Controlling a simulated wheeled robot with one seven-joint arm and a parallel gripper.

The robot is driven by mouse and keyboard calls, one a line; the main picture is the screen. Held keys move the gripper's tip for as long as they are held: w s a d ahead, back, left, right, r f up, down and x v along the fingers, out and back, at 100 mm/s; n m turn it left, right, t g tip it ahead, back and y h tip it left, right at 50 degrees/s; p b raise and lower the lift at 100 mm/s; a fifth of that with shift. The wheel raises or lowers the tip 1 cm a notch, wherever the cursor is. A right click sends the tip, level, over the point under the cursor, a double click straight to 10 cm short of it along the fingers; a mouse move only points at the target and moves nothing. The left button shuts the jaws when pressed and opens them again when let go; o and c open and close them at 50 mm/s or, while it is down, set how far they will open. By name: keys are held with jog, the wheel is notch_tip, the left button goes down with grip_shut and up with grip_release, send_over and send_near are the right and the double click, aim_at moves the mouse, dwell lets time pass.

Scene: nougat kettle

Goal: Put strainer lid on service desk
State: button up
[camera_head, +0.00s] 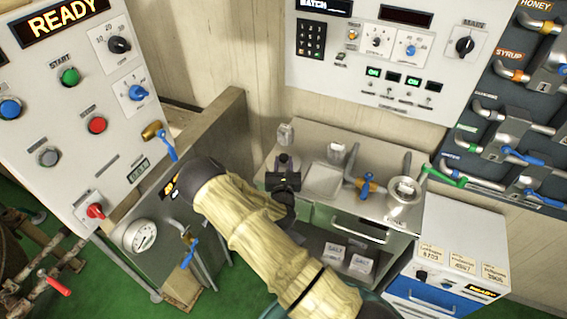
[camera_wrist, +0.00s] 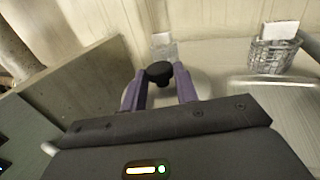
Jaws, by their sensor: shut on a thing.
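The strainer lid shows in the wrist view as a round black knob (camera_wrist: 159,72) with a pale disc edge partly visible below. My gripper (camera_wrist: 162,88) has its two purple fingers on either side of the knob, shut on it. In the head view my gripper (camera_head: 283,178) is over the left part of the metal service desk (camera_head: 312,218), with the dark knob (camera_head: 284,158) at its tip. Most of the lid is hidden by the gripper. I cannot tell whether it touches the desk top.
On the desk are wire baskets with cards (camera_head: 285,135) (camera_head: 337,152), a flat tray (camera_head: 322,181), a blue-handled valve piece (camera_head: 364,187) and a metal pot (camera_head: 403,209). A panel (camera_head: 225,120) borders the desk on the left. Control boards stand behind and left.

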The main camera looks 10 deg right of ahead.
jog(key=shift+f, duration=0.15)
jog(key=o, duration=1.1)
jog(key=b+v, duration=0.2)
jog(key=v, duration=1)
jog(key=shift+b, duration=0.35)
